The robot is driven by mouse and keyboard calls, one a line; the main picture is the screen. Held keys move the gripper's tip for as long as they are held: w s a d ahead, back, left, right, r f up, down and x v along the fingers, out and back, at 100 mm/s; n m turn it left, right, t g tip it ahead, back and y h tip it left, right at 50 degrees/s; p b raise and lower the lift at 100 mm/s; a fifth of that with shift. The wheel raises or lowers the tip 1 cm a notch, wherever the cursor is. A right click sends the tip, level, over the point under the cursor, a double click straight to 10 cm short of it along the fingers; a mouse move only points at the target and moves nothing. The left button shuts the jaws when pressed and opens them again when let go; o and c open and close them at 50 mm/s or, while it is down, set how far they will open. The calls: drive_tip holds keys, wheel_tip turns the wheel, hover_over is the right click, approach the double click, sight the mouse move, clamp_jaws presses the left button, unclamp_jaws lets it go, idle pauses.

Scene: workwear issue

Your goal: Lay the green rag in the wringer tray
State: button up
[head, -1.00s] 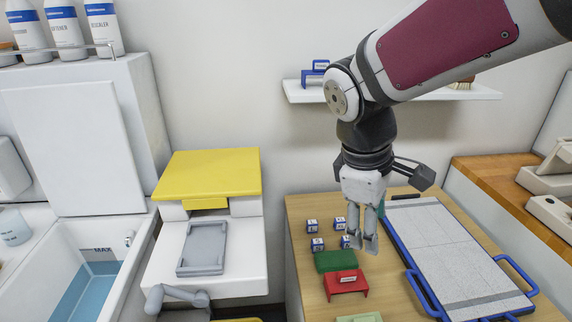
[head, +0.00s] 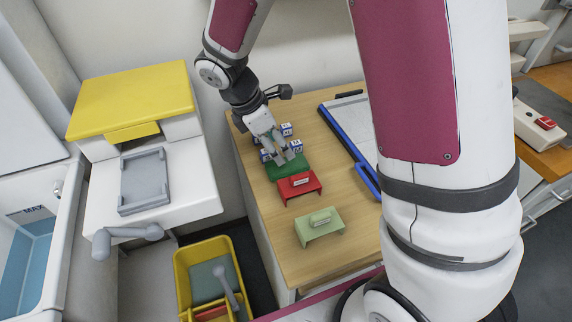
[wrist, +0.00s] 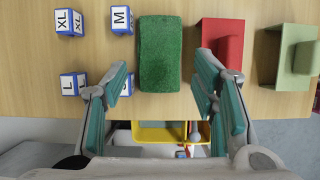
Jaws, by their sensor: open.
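The green rag (head: 289,170) is a flat dark green rectangle on the wooden table, between the lettered cubes and a red stand. In the wrist view the rag (wrist: 160,55) lies ahead, between the lines of my two fingers. My gripper (head: 280,157) is open and empty, close by the rag; its teal-padded fingers (wrist: 163,82) stand apart on either side. How high it is above the rag I cannot tell. The wringer tray (head: 145,182) is a shallow grey tray on the white wringer at left, and it looks empty.
Lettered cubes (wrist: 122,20) stand beside the rag on one side, the red stand (head: 299,186) on the other. A pale green stand (head: 319,227) is nearer. The wringer's yellow top (head: 130,95) rises behind the tray. A yellow bucket (head: 182,285) stands below.

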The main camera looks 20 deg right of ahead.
sight(289, 163)
drive_tip(key=shift+b+x, duration=0.4)
drive_tip(key=shift+x, duration=3.3)
drive_tip(key=shift+a+f, duration=0.2)
drive_tip(key=c, duration=0.9)
